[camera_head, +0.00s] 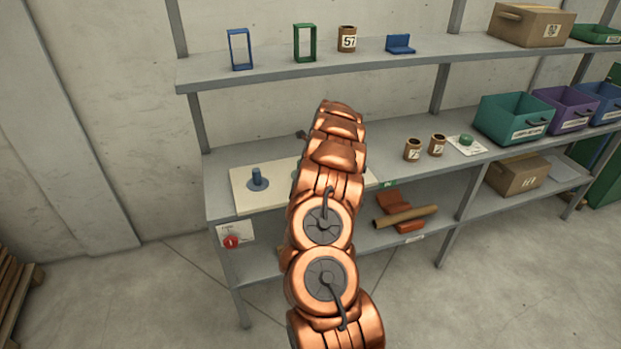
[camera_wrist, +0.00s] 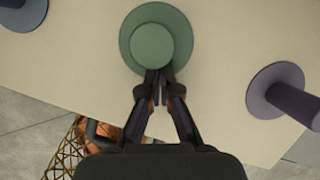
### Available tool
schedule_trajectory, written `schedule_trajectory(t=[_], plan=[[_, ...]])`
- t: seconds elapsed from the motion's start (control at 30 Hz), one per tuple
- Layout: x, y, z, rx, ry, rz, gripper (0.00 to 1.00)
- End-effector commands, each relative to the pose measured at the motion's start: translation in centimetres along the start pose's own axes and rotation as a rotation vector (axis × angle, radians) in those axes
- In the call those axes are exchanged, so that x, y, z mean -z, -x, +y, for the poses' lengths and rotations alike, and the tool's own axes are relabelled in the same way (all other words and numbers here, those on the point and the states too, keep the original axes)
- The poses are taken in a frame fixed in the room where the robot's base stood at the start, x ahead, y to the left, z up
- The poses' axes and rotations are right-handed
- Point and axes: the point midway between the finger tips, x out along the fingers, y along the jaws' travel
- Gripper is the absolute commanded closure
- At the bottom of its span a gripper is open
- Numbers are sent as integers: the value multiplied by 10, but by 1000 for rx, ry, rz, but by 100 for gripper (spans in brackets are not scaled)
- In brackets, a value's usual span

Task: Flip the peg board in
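The peg board is a cream board (camera_head: 240,200) lying flat on the middle shelf at its left end, partly hidden behind my arm. A blue peg on a round base (camera_head: 257,179) stands on it. In the wrist view the board (camera_wrist: 85,65) fills much of the picture, with a green peg (camera_wrist: 152,44) at top centre, a purple peg (camera_wrist: 290,102) at right and part of the blue peg at top left. My gripper (camera_wrist: 160,76) has its fingertips close together at the green peg's near edge. It appears shut with nothing between the tips; contact with the peg is unclear.
Brown numbered cups (camera_head: 412,150) and a green piece on a white card (camera_head: 466,143) stand right of the board. Bins (camera_head: 512,118) are farther right. The upper shelf (camera_head: 270,68) overhangs behind. A card with a red disc (camera_head: 232,241) hangs at the front edge.

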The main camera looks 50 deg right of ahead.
Motion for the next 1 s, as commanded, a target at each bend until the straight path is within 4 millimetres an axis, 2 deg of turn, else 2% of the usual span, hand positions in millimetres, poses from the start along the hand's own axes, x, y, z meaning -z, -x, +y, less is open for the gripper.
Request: schedule_trajectory(t=[0.23, 0.5, 1.0], plan=[[-18, -7, -9, 4, 1, -1, 100], [-29, -12, -13, 3, 2, 1, 100], [-34, -13, -14, 1, 2, -2, 100]])
